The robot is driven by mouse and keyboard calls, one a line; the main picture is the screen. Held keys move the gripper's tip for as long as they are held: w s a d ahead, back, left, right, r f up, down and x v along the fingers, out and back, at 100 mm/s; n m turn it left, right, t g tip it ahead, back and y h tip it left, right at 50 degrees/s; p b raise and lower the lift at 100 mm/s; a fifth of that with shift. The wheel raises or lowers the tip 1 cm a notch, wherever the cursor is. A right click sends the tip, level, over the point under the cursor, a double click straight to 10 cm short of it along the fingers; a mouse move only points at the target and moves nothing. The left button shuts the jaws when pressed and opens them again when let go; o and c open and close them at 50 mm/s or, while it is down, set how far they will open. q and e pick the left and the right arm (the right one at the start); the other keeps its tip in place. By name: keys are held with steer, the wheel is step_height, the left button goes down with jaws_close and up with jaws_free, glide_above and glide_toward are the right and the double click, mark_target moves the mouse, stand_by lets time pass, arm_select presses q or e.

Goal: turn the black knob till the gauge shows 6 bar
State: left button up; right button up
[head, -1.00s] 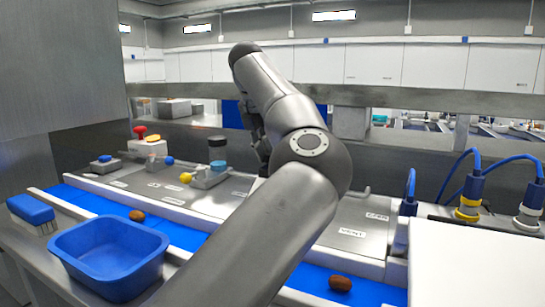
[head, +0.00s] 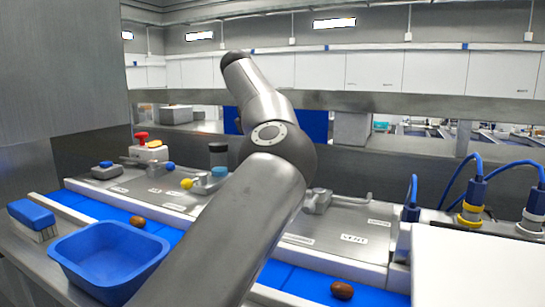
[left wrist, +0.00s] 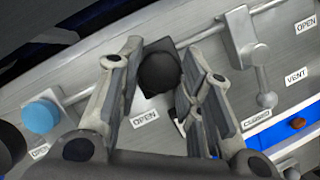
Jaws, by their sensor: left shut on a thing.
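In the left wrist view the black knob (left wrist: 158,72) stands between the fingers of my left gripper (left wrist: 162,62), which is shut on it. Its round dark top shows, while parts of its sides are covered by the fingers. In the head view my left arm reaches in from below and hides the left gripper and the knob. I do not see a gauge face in either view, so the pressure cannot be read. My right gripper is not in view.
A valve lever (left wrist: 262,80) labelled near OPEN and CLOSED stands beside the fingers, and a blue knob (left wrist: 42,115) is at left. A blue tub (head: 75,250), a brush (head: 33,216) and a blue belt (head: 285,277) with dates lie in front. Blue cables rise at right.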

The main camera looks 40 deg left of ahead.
arm_select(q)
steer(key=shift+r, duration=0.1)
steer(key=o, duration=1)
steer(key=v, duration=1.1)
steer(key=shift+s+a+r, duration=0.1)
steer(key=shift+s+r, duration=0.1)
steer(key=shift+r, duration=0.15)
